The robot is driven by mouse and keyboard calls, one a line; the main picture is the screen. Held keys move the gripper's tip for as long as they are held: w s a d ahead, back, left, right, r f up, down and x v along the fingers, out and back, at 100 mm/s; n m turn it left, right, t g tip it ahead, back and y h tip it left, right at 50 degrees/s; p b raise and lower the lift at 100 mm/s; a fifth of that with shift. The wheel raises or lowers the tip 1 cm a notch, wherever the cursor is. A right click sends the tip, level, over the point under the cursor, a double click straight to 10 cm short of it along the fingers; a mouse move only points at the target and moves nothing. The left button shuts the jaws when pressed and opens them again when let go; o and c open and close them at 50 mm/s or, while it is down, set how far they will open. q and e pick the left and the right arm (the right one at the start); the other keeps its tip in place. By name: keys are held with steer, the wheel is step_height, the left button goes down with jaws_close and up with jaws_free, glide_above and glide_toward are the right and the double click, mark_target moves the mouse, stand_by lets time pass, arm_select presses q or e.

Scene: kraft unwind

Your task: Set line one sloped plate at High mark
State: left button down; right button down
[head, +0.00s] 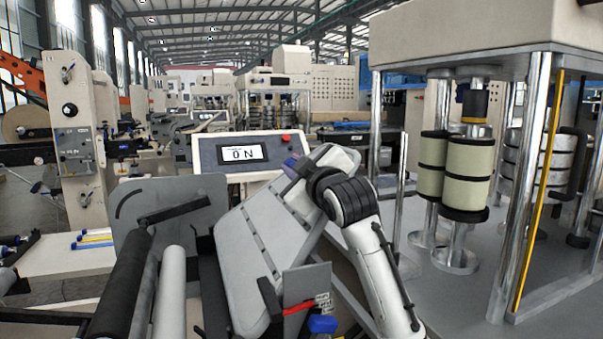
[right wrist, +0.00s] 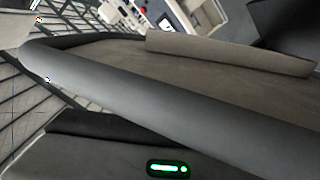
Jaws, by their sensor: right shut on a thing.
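The grey sloped plate (head: 262,240), with slots along its edges, stands tilted in the middle of the head view. My right gripper (head: 293,168) is at its upper edge, shut on the plate. Its fingertips are largely hidden, and a small purple part shows beside them. In the right wrist view, a large grey surface with a thick rounded edge (right wrist: 150,85) fills much of the picture. Below the plate is a small grey panel (head: 308,284) with a red pointer (head: 298,308) and white labels too small to read. My left gripper is out of view.
A display (head: 243,153) behind the plate reads "ON". A blue knob (head: 322,324) sits below the pointer. Dark and pale rollers (head: 172,290) lie to the left. A press frame with chrome posts (head: 531,190) and cream rolls (head: 468,175) stands at right.

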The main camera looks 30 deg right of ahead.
steer(key=c, duration=1.7)
jaws_free()
steer(key=b+v, duration=0.1)
steer(key=v, duration=0.9)
steer(key=shift+s+b, duration=0.15)
steer(key=shift+b, duration=0.25)
